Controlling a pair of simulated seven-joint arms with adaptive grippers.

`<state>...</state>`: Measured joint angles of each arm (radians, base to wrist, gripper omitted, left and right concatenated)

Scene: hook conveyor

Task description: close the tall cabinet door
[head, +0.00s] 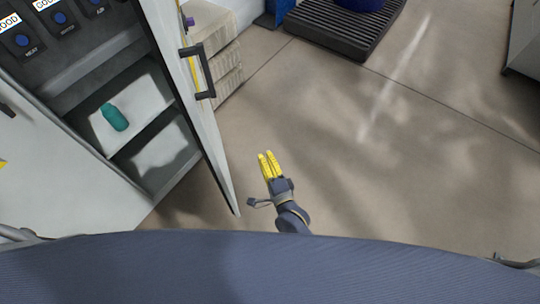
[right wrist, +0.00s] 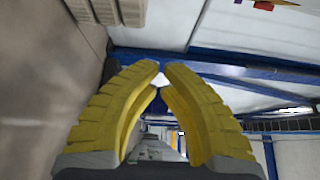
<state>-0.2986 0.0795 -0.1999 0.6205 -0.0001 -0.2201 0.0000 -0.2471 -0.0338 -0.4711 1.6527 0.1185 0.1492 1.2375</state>
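The tall cabinet (head: 75,75) stands at the upper left of the head view with its inside showing. Its door (head: 210,140) stands open, swung out toward the floor on the right. A dark handle (head: 199,72) sits on the door's outer face. My right gripper (head: 266,157) is over the floor to the right of the door's lower end, apart from it. Its yellow fingers also show in the right wrist view (right wrist: 161,67), tips almost together with nothing between them. My left gripper is not in view.
A teal bottle (head: 114,117) lies on a cabinet shelf below several dark labelled bins (head: 66,16). Pale stacked boxes (head: 220,55) stand behind the door. A dark ribbed platform (head: 340,28) is at the back. The floor (head: 400,150) on the right is clear.

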